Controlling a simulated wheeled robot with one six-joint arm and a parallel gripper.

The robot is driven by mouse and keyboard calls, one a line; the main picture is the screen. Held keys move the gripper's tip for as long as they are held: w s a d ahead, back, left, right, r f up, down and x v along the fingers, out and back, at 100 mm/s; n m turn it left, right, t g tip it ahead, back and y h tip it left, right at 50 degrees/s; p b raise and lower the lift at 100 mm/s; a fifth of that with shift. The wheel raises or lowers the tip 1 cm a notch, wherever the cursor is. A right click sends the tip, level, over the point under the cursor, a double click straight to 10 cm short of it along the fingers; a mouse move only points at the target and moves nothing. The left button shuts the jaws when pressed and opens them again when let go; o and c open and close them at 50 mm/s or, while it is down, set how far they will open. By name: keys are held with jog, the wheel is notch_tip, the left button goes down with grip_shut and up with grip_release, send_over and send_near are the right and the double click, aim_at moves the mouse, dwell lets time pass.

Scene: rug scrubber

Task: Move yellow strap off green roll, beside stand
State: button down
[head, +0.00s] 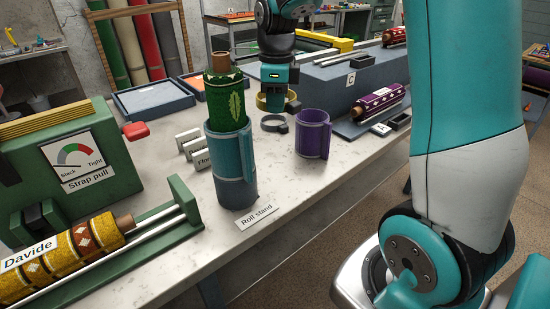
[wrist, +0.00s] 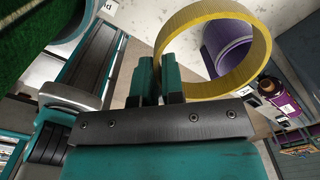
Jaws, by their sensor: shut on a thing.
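The yellow strap (wrist: 222,88) is a closed ring, gripped at its wall by my gripper (wrist: 160,78). In the head view the strap (head: 262,102) hangs off the green roll, just right of it, in my gripper (head: 291,105). It appears to be above the table. The green roll (head: 225,103) stands upright in the teal-blue roll stand (head: 232,172). The roll also shows at the upper left of the wrist view (wrist: 25,50). The strap's ring is empty.
A purple cup-like ring (head: 313,135) and a small dark ring (head: 274,124) are on the table right of the stand. A purple roll (head: 378,101) lies farther right. The green strap-pull machine (head: 60,160) fills the left.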

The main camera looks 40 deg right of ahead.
aim_at(276, 178)
notch_tip(276, 178, down, 19)
jog(key=shift+f, duration=0.15)
dwell(0.4)
jog(key=c, duration=1.7)
grip_release()
jog(key=shift+f, duration=0.15)
jog(key=o, duration=0.5)
jog(key=shift+c, duration=0.2)
notch_tip(276, 178, up, 12)
jog(key=shift+r, duration=0.2)
